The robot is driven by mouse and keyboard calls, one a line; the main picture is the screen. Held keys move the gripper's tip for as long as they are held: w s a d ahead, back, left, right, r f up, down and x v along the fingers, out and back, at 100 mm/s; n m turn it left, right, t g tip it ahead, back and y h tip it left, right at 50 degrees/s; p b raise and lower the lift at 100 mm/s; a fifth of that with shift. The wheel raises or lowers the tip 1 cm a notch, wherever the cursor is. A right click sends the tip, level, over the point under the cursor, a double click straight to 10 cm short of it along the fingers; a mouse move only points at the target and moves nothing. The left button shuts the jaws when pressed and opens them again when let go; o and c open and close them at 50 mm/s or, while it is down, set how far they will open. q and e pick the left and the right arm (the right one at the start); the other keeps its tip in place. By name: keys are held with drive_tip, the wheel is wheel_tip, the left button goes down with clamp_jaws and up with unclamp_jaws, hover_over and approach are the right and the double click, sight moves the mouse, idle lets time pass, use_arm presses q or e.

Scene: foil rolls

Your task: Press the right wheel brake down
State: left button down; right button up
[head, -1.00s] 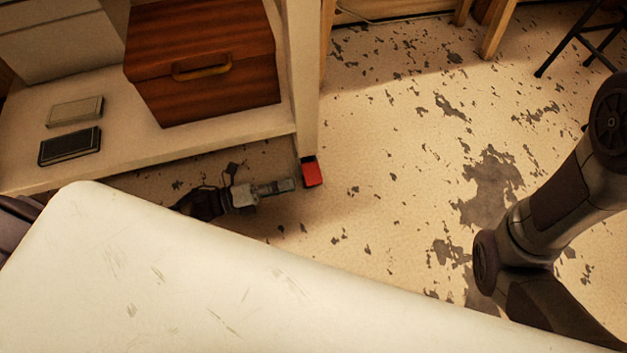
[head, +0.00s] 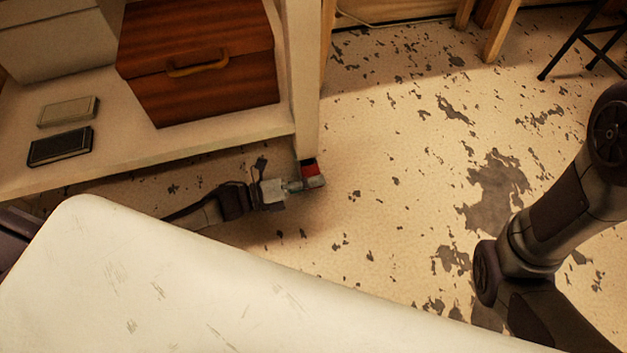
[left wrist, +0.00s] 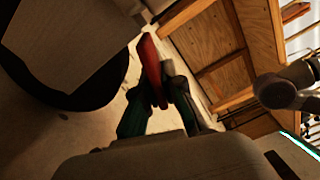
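The red wheel brake (head: 309,168) sits at the foot of the white cart's right front leg, near the floor. It also shows in the left wrist view (left wrist: 151,62) as a slanted red tab. My left gripper (head: 314,182) reaches in low from the left, and its fingertips cover the lower part of the brake. In the left wrist view my two fingers (left wrist: 161,92) are close together, with the red tab at their tips. I cannot tell whether they grip it or only touch it. The wheel is mostly hidden. My right gripper is out of view.
The cart's lower shelf (head: 215,139) holds a brown wooden box (head: 200,95) and two small flat boxes (head: 61,146), above my left forearm. A pale tabletop (head: 190,285) fills the front. The worn floor right of the cart is clear, with a dark stool (head: 580,40) at the back.

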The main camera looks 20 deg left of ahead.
use_arm(q)
drive_tip(key=shift+f, duration=0.1)
drive_tip(key=shift+w+a+f+m, duration=0.15)
drive_tip(key=shift+f+m, duration=0.15)
drive_tip(key=shift+m, duration=0.7)
drive_tip(key=c, duration=1.3)
unclamp_jaws()
